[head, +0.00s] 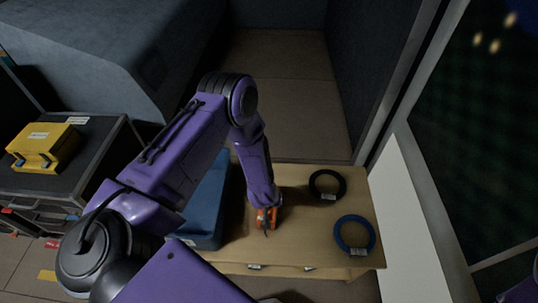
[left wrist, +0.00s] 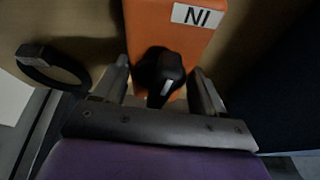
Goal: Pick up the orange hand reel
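The orange hand reel (head: 262,219) is on the wooden table (head: 300,240), below my left gripper and partly hidden by it in the head view. In the left wrist view the reel (left wrist: 165,22) shows an orange body with a white label and a black knob or handle (left wrist: 160,72). My left gripper (head: 266,207) points down at it. In the left wrist view its two fingers (left wrist: 160,68) are apart, one on each side of the black part, with gaps showing. My right gripper is not in view.
A black cable ring (head: 314,191) and a blue cable ring (head: 343,240) lie on the table right of the reel. A blue bin (head: 205,225) stands left of it, close to my arm. A yellow case (head: 45,145) sits on a dark equipment case at the far left.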

